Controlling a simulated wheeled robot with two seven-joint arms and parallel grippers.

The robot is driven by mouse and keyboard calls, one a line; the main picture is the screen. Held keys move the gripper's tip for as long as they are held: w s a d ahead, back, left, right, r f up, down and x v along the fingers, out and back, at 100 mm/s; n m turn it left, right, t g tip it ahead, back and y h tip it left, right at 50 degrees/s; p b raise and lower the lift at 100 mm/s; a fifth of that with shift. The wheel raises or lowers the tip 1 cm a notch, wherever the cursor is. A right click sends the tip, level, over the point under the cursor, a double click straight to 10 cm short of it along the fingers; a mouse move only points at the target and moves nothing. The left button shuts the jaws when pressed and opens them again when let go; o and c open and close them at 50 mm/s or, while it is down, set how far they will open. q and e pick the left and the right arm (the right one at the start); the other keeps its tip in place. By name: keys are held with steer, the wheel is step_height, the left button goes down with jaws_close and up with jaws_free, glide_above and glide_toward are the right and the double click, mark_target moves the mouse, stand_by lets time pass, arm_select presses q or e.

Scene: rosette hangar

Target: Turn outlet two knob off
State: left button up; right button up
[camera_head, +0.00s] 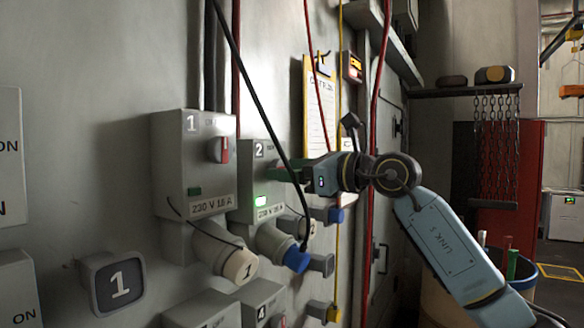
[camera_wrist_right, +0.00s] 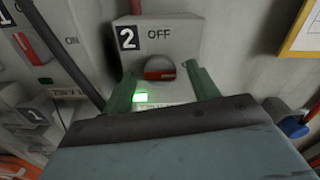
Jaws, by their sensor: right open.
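My right gripper (camera_head: 277,174) is at the box front and hides the knob in the head view. In the wrist view its green fingers (camera_wrist_right: 165,80) stand open, one on each side of the knob, with no clear grip on it. My left gripper is out of view.
Outlet one (camera_head: 180,160) is close on the left, with its own red-marked knob (camera_head: 219,150). A black cable (camera_head: 262,115) hangs in front of outlet two. A blue plug (camera_head: 297,258) sits below. A clipboard (camera_head: 318,110) hangs to the right.

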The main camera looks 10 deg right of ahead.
steer(key=c, duration=1)
steer(key=shift+n, duration=0.3)
steer(key=n+b, duration=0.4)
steer(key=n, duration=1.3)
steer(key=shift+s+f, duration=0.1)
steer(key=shift+f, duration=0.05)
steer(key=shift+n, duration=0.3)
